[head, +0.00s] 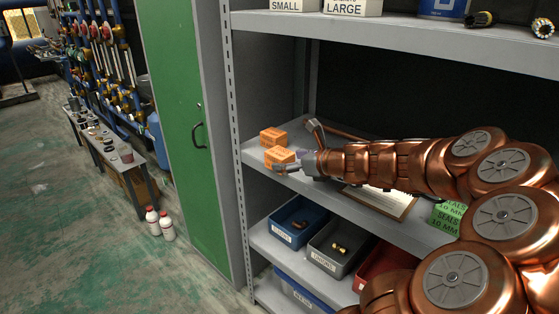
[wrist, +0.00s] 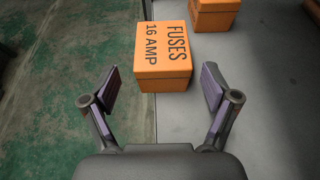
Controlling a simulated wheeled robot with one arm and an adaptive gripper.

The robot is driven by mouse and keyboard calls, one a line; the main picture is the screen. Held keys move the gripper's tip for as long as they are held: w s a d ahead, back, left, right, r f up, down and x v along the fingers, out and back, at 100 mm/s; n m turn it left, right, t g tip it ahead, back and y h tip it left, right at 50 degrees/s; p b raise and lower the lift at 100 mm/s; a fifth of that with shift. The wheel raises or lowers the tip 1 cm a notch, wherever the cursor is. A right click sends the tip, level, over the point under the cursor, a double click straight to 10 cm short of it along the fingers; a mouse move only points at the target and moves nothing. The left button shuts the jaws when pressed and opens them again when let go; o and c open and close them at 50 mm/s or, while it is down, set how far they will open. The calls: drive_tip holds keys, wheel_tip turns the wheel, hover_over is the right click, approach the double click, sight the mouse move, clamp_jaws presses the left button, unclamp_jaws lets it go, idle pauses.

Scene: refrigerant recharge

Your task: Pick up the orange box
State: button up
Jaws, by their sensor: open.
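An orange box marked "FUSES 16 AMP" (wrist: 164,60) sits on the grey shelf near its edge, in the upper middle of the wrist view. It also shows in the head view (head: 279,159) at the left end of the middle shelf. A second orange box (wrist: 214,12) stands just behind it, and in the head view (head: 272,137). My gripper (wrist: 159,88) is open and empty. Its fingers lie on either side of the near box's front end, apart from it. In the head view my gripper (head: 292,168) reaches in from the right, close to the near box.
The middle shelf (wrist: 262,110) carries a clipboard (head: 385,203) and green "SEALS 10 MM" boxes (head: 447,214). Bins (head: 295,222) stand on the shelf below. A green cabinet door (head: 180,110) is left of the shelf.

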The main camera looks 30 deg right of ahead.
sight(280, 158)
drive_tip(key=shift+r+x, duration=0.15)
drive_tip(key=shift+x, duration=0.95)
drive_tip(key=shift+r+x, duration=0.15)
drive_tip(key=shift+x, duration=0.9)
drive_tip(key=shift+w+d, duration=0.1)
drive_tip(key=c, duration=1.3)
drive_tip(key=shift+r, duration=0.1)
